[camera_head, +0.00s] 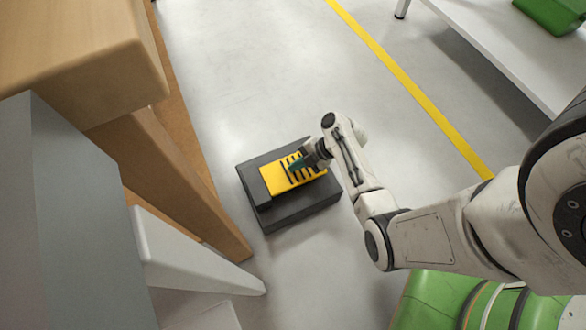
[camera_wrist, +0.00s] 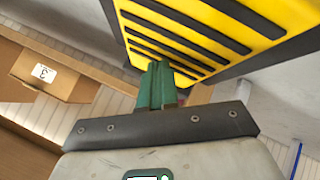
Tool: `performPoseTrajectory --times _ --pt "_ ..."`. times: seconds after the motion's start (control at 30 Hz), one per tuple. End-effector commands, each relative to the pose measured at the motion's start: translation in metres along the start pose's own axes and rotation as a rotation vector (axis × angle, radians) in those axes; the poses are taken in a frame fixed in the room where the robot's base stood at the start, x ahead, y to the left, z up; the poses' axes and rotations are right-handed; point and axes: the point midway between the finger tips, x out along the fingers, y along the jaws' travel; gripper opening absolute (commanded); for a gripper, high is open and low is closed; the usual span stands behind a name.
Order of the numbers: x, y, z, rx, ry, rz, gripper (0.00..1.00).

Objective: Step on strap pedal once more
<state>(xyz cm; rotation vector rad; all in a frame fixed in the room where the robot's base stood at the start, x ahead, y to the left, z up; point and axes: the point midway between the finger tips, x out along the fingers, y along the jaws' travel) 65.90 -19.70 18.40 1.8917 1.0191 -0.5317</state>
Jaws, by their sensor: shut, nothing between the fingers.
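The strap pedal (camera_head: 278,178) is a yellow plate with black ribs set in a dark grey housing (camera_head: 297,211) on the floor. My gripper (camera_head: 297,165) is over the pedal's yellow plate, with its green fingers at the ribs. In the wrist view the pedal (camera_wrist: 195,32) fills the upper right. There my gripper (camera_wrist: 158,70) shows its green fingers closed together with nothing between them. The fingertips look at or very close to the plate; I cannot tell whether they touch or how far the plate is pressed.
A wooden frame (camera_head: 165,165) and a grey panel (camera_head: 85,220) stand left of the pedal. A white table (camera_head: 500,45) with a green bin (camera_head: 555,14) is at upper right. Floor between the pedal and the yellow line (camera_head: 410,87) is clear.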

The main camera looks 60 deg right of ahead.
Motion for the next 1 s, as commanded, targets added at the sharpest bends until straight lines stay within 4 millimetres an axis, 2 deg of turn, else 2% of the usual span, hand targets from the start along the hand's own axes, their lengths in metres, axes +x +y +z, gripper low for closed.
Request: performPoseTrajectory --times 1.0 --pt "0.0085 -0.0063 0.0058 0.000 0.000 -0.001 0.00"
